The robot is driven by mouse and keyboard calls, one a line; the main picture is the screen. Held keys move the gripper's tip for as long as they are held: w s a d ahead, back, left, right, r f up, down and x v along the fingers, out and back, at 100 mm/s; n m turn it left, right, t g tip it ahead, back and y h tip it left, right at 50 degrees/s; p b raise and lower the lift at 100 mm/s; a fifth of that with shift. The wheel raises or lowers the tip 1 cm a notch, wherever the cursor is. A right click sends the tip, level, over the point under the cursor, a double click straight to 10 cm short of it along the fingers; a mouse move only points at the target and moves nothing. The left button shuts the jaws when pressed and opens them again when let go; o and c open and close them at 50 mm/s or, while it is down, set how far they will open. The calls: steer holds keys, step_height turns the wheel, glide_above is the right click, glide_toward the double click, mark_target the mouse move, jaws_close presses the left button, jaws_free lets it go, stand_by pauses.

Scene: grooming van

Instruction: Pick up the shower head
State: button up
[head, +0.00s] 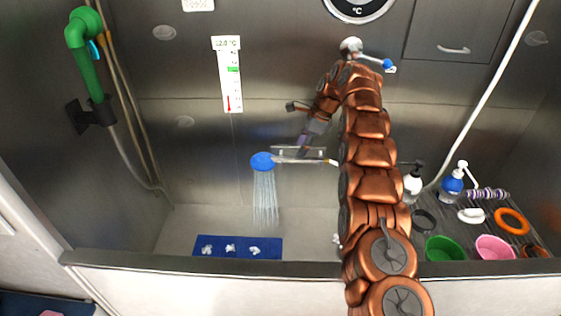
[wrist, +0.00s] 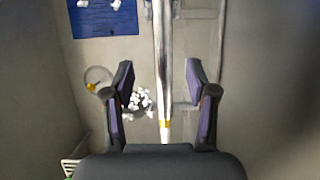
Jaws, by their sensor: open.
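The shower head (head: 262,161) is a blue disc on a slim silver handle. It lies level in front of the back wall, its handle pointing right, with water falling from it. My gripper (head: 303,148) reaches down to the handle from above. In the wrist view the silver handle (wrist: 163,60), with a gold band near its lower end, runs between the two open fingers of my gripper (wrist: 159,70). Gaps show on both sides, and nothing is gripped. The blue disc is out of the wrist view. I cannot tell whether the fingertips reach past the handle.
A blue mat (head: 215,240) with white tufts lies in the tub. A green nozzle (head: 85,40) hangs in a holder on the left wall. On the right shelf are pump bottles (head: 452,186), a green bowl (head: 445,248), a pink bowl (head: 495,247) and an orange ring (head: 511,221).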

mark_target(289, 160)
steer(key=shift+d+p+x, duration=0.15)
steer(key=shift+p+x, duration=0.35)
steer(key=shift+x, duration=0.9)
steer(key=shift+d+p+x, duration=0.2)
steer(key=shift+p+x, duration=0.3)
steer(key=shift+x, duration=0.9)
steer(key=shift+w+f, duration=0.1)
steer(key=shift+w, duration=0.1)
jaws_close()
